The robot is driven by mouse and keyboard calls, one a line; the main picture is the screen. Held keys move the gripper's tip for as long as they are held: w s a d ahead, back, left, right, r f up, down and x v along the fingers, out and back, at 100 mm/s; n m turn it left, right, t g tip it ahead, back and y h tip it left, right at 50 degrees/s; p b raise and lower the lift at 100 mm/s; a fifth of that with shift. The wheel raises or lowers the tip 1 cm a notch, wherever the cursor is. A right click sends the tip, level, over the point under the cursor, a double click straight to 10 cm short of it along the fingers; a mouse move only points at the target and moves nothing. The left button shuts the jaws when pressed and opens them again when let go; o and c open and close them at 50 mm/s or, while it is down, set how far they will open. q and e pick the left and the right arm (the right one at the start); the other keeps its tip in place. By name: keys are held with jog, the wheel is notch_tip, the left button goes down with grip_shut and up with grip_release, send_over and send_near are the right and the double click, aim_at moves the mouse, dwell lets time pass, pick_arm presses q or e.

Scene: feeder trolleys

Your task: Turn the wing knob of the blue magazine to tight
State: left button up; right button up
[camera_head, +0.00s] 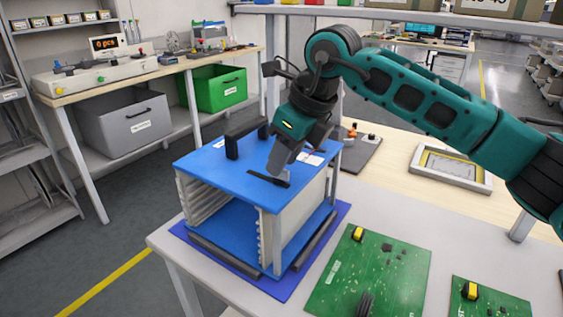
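The blue magazine (225,174) is an open-fronted rack with a blue top and slotted side walls. It stands on a dark blue mat (246,284) at the table's left end. A black wing knob (268,179) lies flat on its top near the front right edge. My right gripper (279,172) reaches down to the knob from above, its fingers partly covering it. I cannot tell whether the fingers are closed on the knob or just beside it. My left gripper is not in view.
A black carry handle (246,138) rises from the magazine's top, left of my gripper. Green circuit boards (385,268) lie on the table to the right. A framed tray (451,168) and a dark plate with small parts (360,152) lie behind.

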jog(key=shift+x, duration=0.9)
jog(key=shift+c, duration=0.2)
grip_shut()
